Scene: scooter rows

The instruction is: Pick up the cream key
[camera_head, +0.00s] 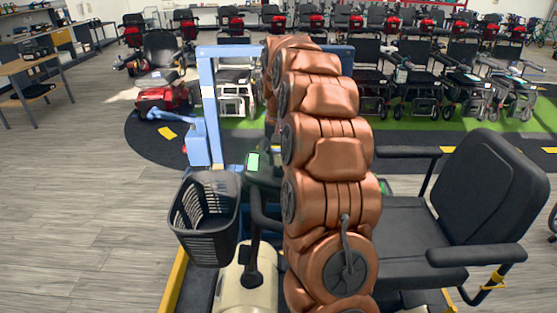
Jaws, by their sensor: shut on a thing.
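I do not see the cream key in this view. My copper-coloured arm fills the middle and hides what lies behind it. My gripper is not in view, so I cannot see what its fingers touch. A cream mobility scooter (246,287) stands just in front of me, with a black basket (205,216) on its left side and a black seat (480,200) on the right. Part of its dark handlebar area (262,178) shows left of my arm, with a small lit green display.
A blue lift frame (207,100) stands beyond the basket. A red scooter (163,98) is behind it on the left. Wheelchairs (412,75) line the green strip at the back right. A wooden table (33,65) stands far left. The grey floor (80,200) at left is clear.

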